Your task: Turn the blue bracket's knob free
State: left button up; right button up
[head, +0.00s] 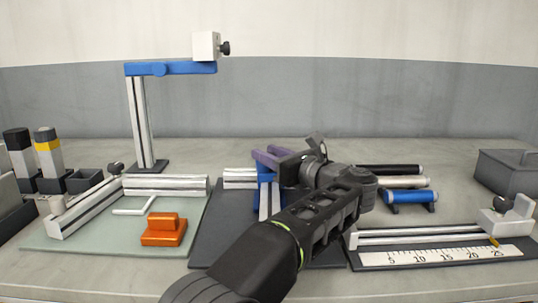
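The blue bracket (265,197) stands on the dark mat in the middle of the table, partly behind my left arm. My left gripper (281,165) points left at the top of the bracket. A purple two-pronged piece (270,156) shows at its tip, and I cannot tell whether it belongs to the gripper or the bracket. The bracket's knob is not visible; the gripper and arm hide that side. Whether the gripper's fingers are open or shut, or touch anything, is unclear. My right gripper is out of view.
A post with a blue arm (170,68) carries a white block (206,46) with a black knob. An orange block (164,229) sits on the green mat (75,240). Rollers (411,196) and a ruler plate (445,255) lie to the right.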

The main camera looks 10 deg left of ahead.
pick_arm(q)
jog(key=o, duration=0.3)
jog(key=shift+p+v, duration=0.35)
jog(key=shift+v, duration=3.55)
